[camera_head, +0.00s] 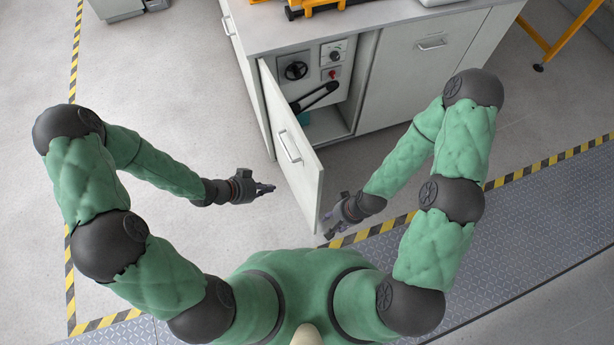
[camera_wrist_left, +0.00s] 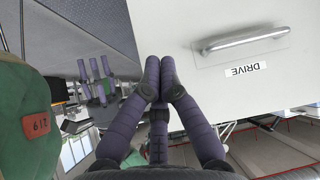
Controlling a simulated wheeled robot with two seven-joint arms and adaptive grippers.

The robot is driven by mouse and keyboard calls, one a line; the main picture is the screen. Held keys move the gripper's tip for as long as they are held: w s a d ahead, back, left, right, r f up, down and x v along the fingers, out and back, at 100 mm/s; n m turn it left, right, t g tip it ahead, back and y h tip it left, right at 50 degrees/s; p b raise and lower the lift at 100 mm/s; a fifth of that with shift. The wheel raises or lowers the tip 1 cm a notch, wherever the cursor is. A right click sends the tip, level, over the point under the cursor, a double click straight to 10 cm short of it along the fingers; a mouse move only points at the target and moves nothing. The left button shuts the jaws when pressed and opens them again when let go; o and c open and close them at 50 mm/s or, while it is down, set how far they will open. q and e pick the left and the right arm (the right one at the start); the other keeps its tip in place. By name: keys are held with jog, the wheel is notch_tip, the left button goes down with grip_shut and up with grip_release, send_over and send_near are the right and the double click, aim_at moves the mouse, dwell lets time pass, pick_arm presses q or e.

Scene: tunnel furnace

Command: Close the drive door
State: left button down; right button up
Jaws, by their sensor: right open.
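The white drive door (camera_head: 303,185) of the cabinet stands swung open towards me. Its bar handle (camera_head: 290,147) is on the face turned to the left. In the left wrist view the door (camera_wrist_left: 255,95) shows its handle (camera_wrist_left: 245,40) and an upside-down "DRIVE" label (camera_wrist_left: 246,69). My left gripper (camera_head: 268,188) is left of the door, apart from it and empty; its fingers (camera_wrist_left: 160,68) are drawn together. My right gripper (camera_head: 330,232) is open and empty on the other side, close to the door's free edge; I cannot tell whether it touches.
Behind the door is an open compartment (camera_head: 325,126) with a control panel (camera_head: 315,65) and a black lever (camera_head: 318,96). A closed cabinet door (camera_head: 415,65) is to its right. The grey worktop (camera_head: 385,14) is above. Floor left of the door is clear.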

pick_arm(q)
jog(key=r+m, duration=0.2)
jog(key=b, duration=0.4)
send_near(310, 181)
jog(key=a+f+x, duration=0.1)
jog(key=x, duration=0.3)
jog(key=shift+w+d+r+h, duration=0.1)
jog(key=shift+d+h, duration=0.05)
jog(key=shift+d, duration=0.3)
jog(key=shift+w+d+r+h, duration=0.1)
jog(key=shift+d+h, duration=0.05)
jog(key=shift+d, duration=0.35)
